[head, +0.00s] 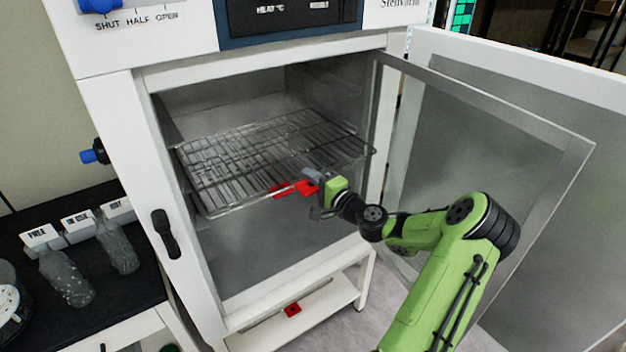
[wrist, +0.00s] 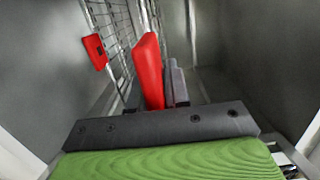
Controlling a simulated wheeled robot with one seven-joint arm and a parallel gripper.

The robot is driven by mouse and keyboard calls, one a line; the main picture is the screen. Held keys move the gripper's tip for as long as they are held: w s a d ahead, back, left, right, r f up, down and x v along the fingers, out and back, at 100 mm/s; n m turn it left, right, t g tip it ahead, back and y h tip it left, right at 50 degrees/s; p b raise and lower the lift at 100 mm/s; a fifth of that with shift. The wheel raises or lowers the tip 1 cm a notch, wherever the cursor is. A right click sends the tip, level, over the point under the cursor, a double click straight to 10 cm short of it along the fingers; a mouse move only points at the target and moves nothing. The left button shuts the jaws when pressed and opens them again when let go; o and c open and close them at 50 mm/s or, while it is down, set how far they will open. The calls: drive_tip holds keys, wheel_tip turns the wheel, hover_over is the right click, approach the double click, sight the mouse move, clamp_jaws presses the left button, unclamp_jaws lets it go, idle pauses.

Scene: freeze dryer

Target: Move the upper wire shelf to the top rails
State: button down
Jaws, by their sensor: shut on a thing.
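The wire shelf (head: 238,163) is inside the open chamber, its front rim near the doorway. My gripper (head: 309,182) comes in from the right and is shut at the shelf's front rim. A red tab (head: 279,191) sits on the front of the shelf, left of the gripper; it also shows in the wrist view (wrist: 95,50). The exact contact is hidden. Faint rails (head: 343,88) show on the right wall above the shelf.
The chamber door (head: 500,140) stands wide open on the right, close to my arm. The door frame (head: 150,190) bounds the opening on the left. The chamber space above the shelf looks clear.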

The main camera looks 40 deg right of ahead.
drive_tip(key=c, duration=1)
unclamp_jaws()
drive_tip(key=s, duration=1)
drive_tip(key=s+a, duration=0.1)
drive_tip(key=s, duration=0.4)
drive_tip(key=shift+s, duration=0.35)
drive_tip(key=shift+w, duration=0.1)
